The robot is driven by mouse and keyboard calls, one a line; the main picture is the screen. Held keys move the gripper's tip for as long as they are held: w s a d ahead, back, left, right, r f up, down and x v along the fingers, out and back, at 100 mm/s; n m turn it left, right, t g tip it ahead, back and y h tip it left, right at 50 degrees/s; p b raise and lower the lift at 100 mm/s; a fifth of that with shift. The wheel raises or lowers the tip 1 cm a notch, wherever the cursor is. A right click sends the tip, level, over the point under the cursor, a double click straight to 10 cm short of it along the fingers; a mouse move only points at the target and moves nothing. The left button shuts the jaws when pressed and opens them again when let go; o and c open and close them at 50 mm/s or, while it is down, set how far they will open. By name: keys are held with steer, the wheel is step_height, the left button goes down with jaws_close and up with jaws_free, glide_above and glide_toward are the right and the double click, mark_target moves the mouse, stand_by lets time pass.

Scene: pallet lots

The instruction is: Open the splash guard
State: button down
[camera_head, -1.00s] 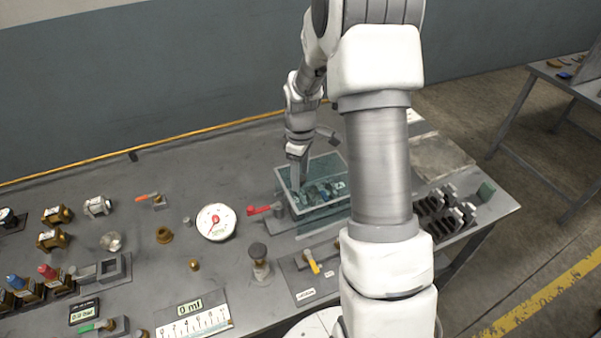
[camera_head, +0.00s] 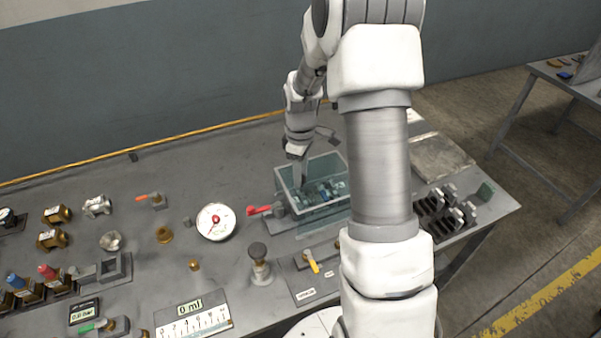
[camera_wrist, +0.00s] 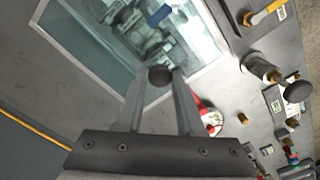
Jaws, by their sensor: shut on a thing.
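The splash guard (camera_head: 325,214) is a clear, greenish box-like cover with a pale frame, on the bench left of my upper arm. In the wrist view its clear pane (camera_wrist: 88,50) with pale edges fills the upper left. A dark round knob (camera_wrist: 160,75) sits at the pane's edge, between my fingertips. My gripper (camera_wrist: 157,92) is shut on this knob. In the head view my gripper (camera_head: 298,182) reaches down at the guard's left part, and the knob is hidden. Fittings show through the clear pane.
A red-handled valve (camera_head: 262,210) and a round gauge (camera_head: 215,222) stand left of the guard. A dark-topped plunger knob (camera_head: 259,258) and a yellow lever (camera_head: 312,262) are in front. Dark clamps (camera_head: 440,215) stand at the right. The bench behind the guard is mostly clear.

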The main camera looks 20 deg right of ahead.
steer(key=shift+d, duration=0.15)
stand_by(0.7)
steer(key=d, duration=1.9)
steer(key=shift+d, duration=0.1)
steer(key=c, duration=0.5)
jaws_free()
steer(key=shift+r, duration=0.1)
step_height(320, 180, up, 17)
steer(key=shift+r, duration=0.15)
